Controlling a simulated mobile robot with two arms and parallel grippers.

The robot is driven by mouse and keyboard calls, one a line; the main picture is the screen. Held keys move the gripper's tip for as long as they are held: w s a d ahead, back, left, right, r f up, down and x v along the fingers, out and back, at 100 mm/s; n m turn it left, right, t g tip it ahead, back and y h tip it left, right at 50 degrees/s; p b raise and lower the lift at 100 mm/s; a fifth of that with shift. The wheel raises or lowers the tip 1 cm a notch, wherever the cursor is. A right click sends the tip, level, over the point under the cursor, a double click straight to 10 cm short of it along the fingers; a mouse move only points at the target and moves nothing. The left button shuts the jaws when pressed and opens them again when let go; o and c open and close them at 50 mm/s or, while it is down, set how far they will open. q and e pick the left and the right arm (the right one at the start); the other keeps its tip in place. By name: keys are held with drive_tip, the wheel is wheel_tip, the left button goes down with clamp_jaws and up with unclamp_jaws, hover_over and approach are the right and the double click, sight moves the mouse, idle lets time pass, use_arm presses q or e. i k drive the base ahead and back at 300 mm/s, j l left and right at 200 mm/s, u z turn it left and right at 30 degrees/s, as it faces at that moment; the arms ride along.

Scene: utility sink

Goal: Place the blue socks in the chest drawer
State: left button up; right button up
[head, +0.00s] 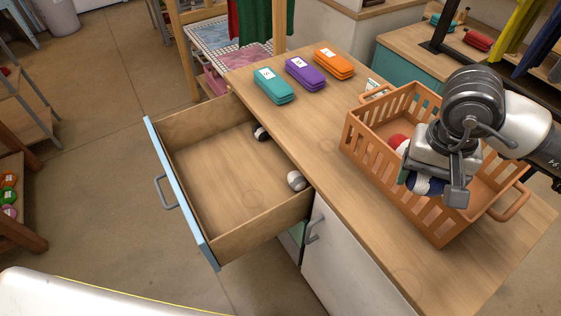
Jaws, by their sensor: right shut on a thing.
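The chest drawer (206,245) is pulled open at the left of the wooden counter, with its blue front and grey handle facing left. A dark rolled pair (261,133) and a grey-white rolled pair (296,180) lie inside it against the right side. My right gripper (433,192) is over the orange basket and shut on the blue socks (425,184), a dark blue roll with some white. The gripper hides part of them. I cannot tell whether they touch the basket floor. My left gripper is not in view.
The orange slatted basket (368,155) stands on the counter (335,187), with a red and white item (398,142) inside. Teal (272,86), purple (305,73) and orange (333,64) cases lie at the counter's far end. Most of the drawer floor is bare.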

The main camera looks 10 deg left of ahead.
sight(223, 179)
drive_tip(key=i+j, duration=0.1)
drive_tip(key=j, duration=0.3)
drive_tip(key=i+j, duration=0.15)
drive_tip(key=j, duration=0.3)
drive_tip(key=i+j, duration=0.1)
drive_tip(key=j, duration=0.3)
drive_tip(key=i+j, duration=0.15)
drive_tip(key=j, duration=0.25)
drive_tip(key=i+j, duration=0.1)
drive_tip(key=j, duration=0.35)
drive_tip(key=i+j, duration=0.15)
drive_tip(key=j, duration=0.25)
